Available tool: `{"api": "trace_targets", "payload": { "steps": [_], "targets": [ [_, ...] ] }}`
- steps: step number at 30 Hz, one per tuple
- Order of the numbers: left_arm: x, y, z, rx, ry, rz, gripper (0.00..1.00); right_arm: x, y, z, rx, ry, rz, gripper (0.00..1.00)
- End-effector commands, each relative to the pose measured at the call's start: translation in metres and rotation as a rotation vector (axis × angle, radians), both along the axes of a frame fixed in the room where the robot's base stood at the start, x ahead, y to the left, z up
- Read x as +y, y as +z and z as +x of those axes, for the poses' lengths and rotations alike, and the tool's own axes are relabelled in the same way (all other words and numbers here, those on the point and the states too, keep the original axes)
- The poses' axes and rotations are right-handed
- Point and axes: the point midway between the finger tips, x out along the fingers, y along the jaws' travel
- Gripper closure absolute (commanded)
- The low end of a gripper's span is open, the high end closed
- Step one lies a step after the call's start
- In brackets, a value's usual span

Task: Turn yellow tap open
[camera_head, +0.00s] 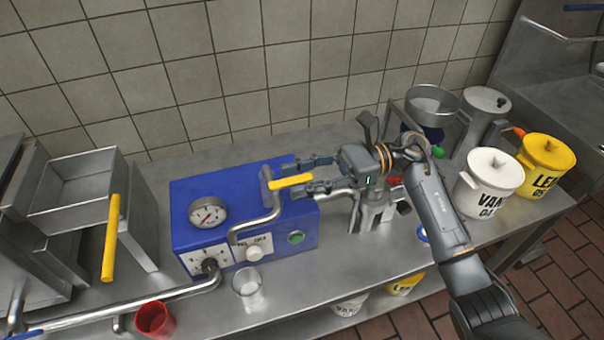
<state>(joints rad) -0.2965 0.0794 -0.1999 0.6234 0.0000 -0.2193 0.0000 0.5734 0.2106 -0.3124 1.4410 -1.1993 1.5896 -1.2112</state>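A blue machine box (200,198) with a dial gauge (208,212) stands on the steel counter. A short yellow tap handle (291,181) lies near the top of a bent metal pipe (262,222) at the machine's right side. My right gripper (303,176) reaches in from the right, its two fingers apart, one above and one below the yellow handle. I cannot tell whether a finger touches it. A second, longer yellow handle (110,238) stands nearly upright at the left, beside a steel hopper. My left gripper is not in view.
A clear glass (247,289) and a red cup (154,319) stand at the counter's front. A white pot (489,181), a yellow pot (545,164) and a steel bowl (432,103) are at the right. A tiled wall (210,80) closes the back.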

Motion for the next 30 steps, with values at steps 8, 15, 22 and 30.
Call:
{"api": "trace_targets", "payload": {
  "steps": [8,15,22,30],
  "targets": [
    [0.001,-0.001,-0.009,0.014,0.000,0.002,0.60,0.000,0.000,0.000,0.000,0.000,0.000,0.97],
    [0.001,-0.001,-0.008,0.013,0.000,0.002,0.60,-0.001,0.000,0.000,0.000,-0.003,0.000,1.00],
    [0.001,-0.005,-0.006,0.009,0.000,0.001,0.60,-0.002,-0.002,-0.004,0.000,-0.059,0.000,1.00],
    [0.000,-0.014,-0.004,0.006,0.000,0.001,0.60,-0.004,-0.003,-0.014,-0.001,-0.243,-0.002,1.00]
  ]
}}
